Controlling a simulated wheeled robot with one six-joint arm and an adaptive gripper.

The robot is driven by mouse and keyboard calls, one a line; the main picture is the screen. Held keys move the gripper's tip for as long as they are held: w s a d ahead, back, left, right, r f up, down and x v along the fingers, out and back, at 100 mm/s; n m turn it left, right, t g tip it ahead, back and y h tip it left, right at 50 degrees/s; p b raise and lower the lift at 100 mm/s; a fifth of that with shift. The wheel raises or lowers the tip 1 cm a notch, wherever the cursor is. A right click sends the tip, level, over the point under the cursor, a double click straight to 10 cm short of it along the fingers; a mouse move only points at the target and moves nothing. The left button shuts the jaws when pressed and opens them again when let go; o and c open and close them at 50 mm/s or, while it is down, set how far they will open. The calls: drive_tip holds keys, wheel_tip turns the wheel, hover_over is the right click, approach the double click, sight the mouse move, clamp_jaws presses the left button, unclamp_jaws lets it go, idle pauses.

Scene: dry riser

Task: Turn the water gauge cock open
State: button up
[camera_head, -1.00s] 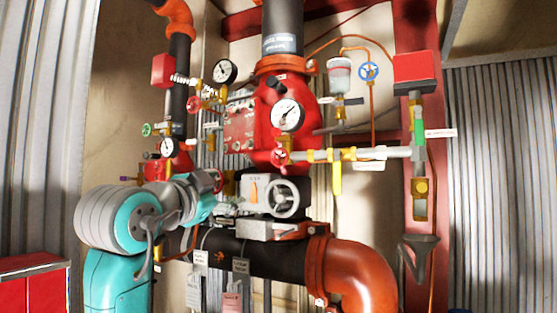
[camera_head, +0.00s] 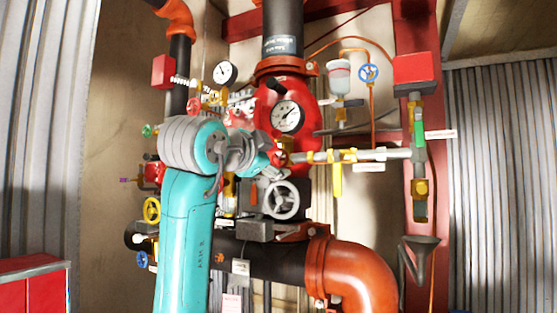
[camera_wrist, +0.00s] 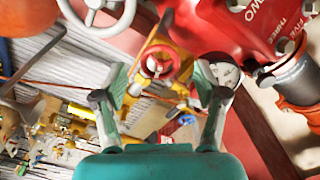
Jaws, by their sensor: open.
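A small red handwheel (camera_head: 279,152) sits at the left end of the grey pipe with brass fittings, below the large white-faced gauge (camera_head: 286,115). No readable label shows whether it is the water gauge cock. In the wrist view, a red handwheel (camera_wrist: 160,62) with a pale hub lies ahead, between the fingertips in the picture. My gripper (camera_wrist: 160,82) is open, with one finger on each side of the wheel's outline and nothing held. Whether the fingers touch it cannot be told.
A large grey handwheel (camera_head: 285,200) is just below the wrist; it also shows at the wrist view's top left (camera_wrist: 97,12). The red valve body (camera_wrist: 265,25) is close on the right. A yellow-handled lever (camera_head: 337,180) hangs to the right.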

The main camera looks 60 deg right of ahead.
sight(278, 159)
drive_tip(key=shift+w+d, duration=0.15)
drive_tip(key=shift+d, duration=1.45)
drive_tip(key=c, duration=1.2)
